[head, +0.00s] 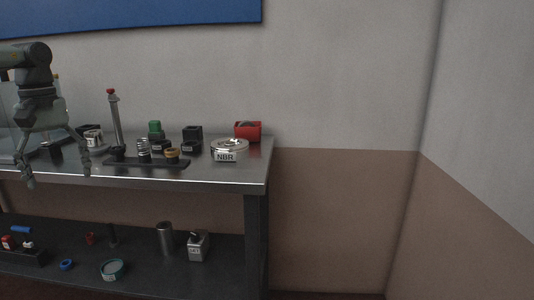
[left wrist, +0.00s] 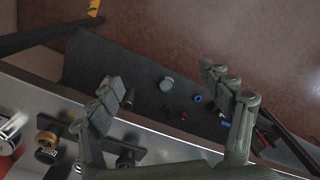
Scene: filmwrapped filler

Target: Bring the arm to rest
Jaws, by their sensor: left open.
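My left arm comes in at the left of the head view. Its gripper (head: 57,172) hangs fingers down in front of the table's front edge, with the fingers spread wide and nothing between them. In the left wrist view both fingers of this gripper (left wrist: 162,82) stand apart, with the lower shelf seen beyond the gap. My right gripper is in neither view.
The metal table (head: 225,178) holds a dark fixture (head: 150,162) with a post and rings, a round tin labelled NBR (head: 230,146), a red bin (head: 248,131) and small black boxes. The lower shelf (head: 140,245) carries several small parts. Floor space right of the table looks clear.

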